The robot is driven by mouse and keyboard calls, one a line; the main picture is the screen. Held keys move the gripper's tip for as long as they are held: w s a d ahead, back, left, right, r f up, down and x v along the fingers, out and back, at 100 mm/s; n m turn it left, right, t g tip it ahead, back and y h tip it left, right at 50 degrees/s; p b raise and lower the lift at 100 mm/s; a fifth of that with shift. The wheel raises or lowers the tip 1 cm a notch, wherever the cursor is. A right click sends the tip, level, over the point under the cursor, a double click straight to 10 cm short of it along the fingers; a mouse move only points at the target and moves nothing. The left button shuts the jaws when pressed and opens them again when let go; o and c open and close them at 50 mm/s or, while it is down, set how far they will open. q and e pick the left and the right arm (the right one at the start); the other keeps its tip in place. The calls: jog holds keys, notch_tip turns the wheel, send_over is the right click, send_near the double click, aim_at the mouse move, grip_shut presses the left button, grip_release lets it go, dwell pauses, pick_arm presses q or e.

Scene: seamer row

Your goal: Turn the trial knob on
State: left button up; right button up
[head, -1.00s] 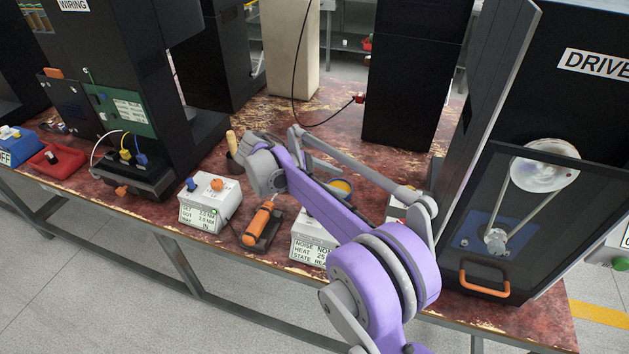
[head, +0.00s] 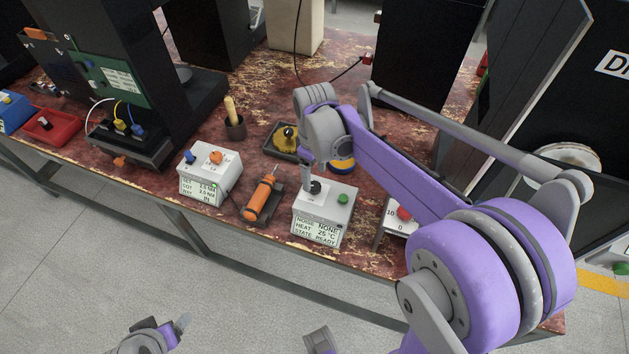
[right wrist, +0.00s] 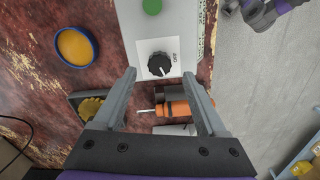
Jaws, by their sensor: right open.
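The trial knob is a black knob (head: 315,187) on a white label plate on top of a white box (head: 327,212). The box's display reads NOISE NONE, HEAT 25 °C, STATE READY. In the right wrist view the knob (right wrist: 160,65) has a white pointer line beside the word OFF. My right gripper (head: 309,178) is over the box. It is open, with its fingertips (right wrist: 159,76) on either side of the knob's near edge; contact cannot be told. My left gripper (head: 160,335) is low at the bottom edge, away from the bench, its jaw opening unclear.
A green button (head: 343,198) is beside the knob. An orange screwdriver (head: 260,197) lies left of the box, near another white box with an orange knob (head: 216,157). A yellow item in a dark tray (head: 281,151) is behind. A box with a red button (head: 404,213) stands right.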

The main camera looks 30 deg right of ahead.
aim_at(314, 185)
jog(key=shift+f, duration=2)
